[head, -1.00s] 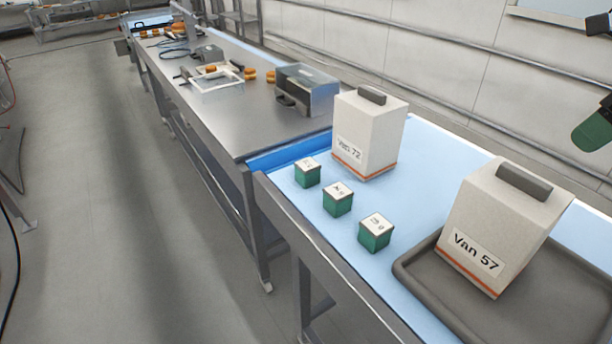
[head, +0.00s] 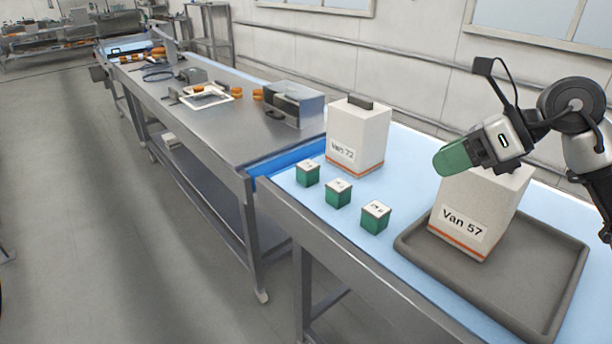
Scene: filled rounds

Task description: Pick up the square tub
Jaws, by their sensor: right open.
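Three small square green tubs with white, marked lids stand in a slanting row on the light blue table top: the far one (head: 308,174), the middle one (head: 338,194) and the near one (head: 375,218). Their lid marks are too small to read. My right gripper (head: 452,159), with green fingers, is open and empty. It is in the air to the right of and above the tubs, in front of the top of the Van 57 box in the picture. My left gripper is not in view.
A white box marked Van 72 (head: 356,140) stands behind the tubs. A white box marked Van 57 (head: 468,215) stands on a grey tray (head: 545,268) at the right. A clear-sided case (head: 293,104) and orange items lie on the steel table (head: 215,130) beyond.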

